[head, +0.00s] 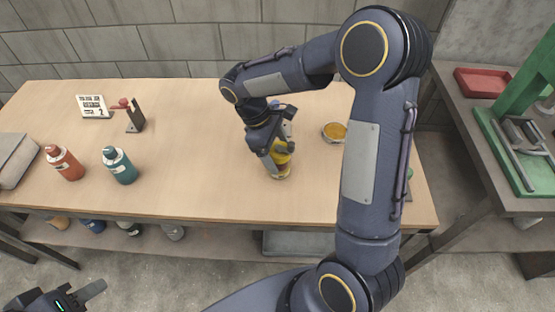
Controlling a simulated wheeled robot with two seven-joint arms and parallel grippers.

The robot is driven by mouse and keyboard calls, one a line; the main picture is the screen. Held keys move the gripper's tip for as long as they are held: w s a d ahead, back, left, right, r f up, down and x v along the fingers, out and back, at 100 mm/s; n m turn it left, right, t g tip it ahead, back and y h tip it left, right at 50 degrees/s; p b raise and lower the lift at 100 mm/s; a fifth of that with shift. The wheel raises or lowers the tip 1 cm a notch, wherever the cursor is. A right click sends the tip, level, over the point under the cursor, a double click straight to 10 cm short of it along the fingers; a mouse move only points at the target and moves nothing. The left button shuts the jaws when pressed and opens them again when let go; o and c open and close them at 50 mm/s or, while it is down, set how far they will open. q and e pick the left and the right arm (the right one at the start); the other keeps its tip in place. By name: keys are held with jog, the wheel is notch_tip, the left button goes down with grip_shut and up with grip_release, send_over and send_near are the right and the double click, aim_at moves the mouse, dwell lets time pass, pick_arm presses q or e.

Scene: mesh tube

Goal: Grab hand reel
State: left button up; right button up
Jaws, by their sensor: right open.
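My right gripper (277,158) reaches down over the middle of the table and is open at a yellow object (283,157). The gripper and wrist hide much of this object, so I cannot tell for sure whether it is the hand reel, or whether the fingers touch it. A round tin-like thing with an orange-yellow top (334,131) lies to its right, partly behind my arm. My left gripper (92,290) is low at the left, in front of the table and away from these things. Its fingers are only partly in view.
On the wooden table (210,125) stand a red bottle (65,162), a teal bottle (120,165), a white sign (93,106) and a red-handled tool (130,114). A bench with a red tray (481,82) and green press (508,150) is at right. The table's left-middle is clear.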

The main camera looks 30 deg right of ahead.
jog(key=shift+x, duration=1.35)
jog(key=shift+d, duration=0.1)
jog(key=c, duration=1.1)
jog(key=shift+c, duration=0.2)
jog(key=shift+r, duration=0.2)
